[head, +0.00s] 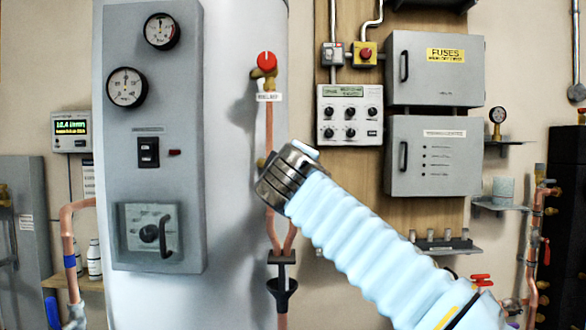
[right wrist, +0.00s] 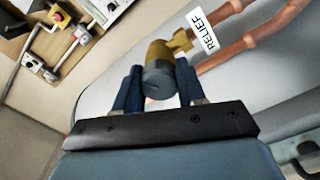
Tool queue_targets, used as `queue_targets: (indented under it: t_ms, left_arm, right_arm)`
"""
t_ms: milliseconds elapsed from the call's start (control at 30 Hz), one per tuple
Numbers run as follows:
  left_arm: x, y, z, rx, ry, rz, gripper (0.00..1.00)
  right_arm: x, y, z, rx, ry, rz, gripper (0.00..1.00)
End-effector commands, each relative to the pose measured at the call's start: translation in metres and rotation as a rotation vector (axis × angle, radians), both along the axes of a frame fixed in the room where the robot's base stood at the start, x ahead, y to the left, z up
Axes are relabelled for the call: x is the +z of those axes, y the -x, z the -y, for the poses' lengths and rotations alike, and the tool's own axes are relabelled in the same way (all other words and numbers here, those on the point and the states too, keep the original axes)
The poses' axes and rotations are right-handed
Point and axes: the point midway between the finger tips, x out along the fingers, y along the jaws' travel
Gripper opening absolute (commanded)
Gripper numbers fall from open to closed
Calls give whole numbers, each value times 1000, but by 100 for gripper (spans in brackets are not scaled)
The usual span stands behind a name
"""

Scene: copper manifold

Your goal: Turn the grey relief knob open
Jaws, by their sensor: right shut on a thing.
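The grey relief knob (right wrist: 158,82) shows in the right wrist view as a round grey cap with a slot, on a brass valve body (right wrist: 160,52). A white RELIEF label (right wrist: 203,30) is beside the valve. My right gripper (right wrist: 157,88) is shut on the knob, with one dark blue finger on each side of it. In the head view my right arm reaches in from the lower right to the copper pipe in front of the white tank. There its metal wrist hides the grey knob and the fingers. My left gripper is in neither view.
A red knob (head: 266,62) on a brass valve is above my right wrist. A grey gauge panel (head: 160,205) is at the left of the tank. Grey electrical boxes (head: 435,70) are on the board at the right. A black funnel (head: 282,288) is below.

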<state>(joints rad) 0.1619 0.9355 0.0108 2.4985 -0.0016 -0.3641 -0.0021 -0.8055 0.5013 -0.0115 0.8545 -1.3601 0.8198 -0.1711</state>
Motion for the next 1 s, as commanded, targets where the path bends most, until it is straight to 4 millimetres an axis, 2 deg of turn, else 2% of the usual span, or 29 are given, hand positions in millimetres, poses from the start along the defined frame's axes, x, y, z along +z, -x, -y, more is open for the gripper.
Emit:
queue_targets:
  t_ms: [33, 67, 200, 567, 667, 1000]
  left_arm:
    - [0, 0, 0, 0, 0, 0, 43]
    - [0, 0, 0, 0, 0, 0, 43]
    - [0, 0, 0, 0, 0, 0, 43]
    - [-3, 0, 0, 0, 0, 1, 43]
    - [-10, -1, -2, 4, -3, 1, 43]
    - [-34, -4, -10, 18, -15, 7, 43]
  right_arm:
    - [-1, 0, -2, 3, -1, -3, 9]
    - [-1, 0, -1, 3, -1, -3, 43]
    - [-1, 0, -1, 2, 0, -2, 64]
    - [-1, 5, 0, 2, 0, 0, 65]
    - [-2, 19, -1, 4, -1, 2, 65]
    - [-3, 100, -1, 5, -1, 1, 65]
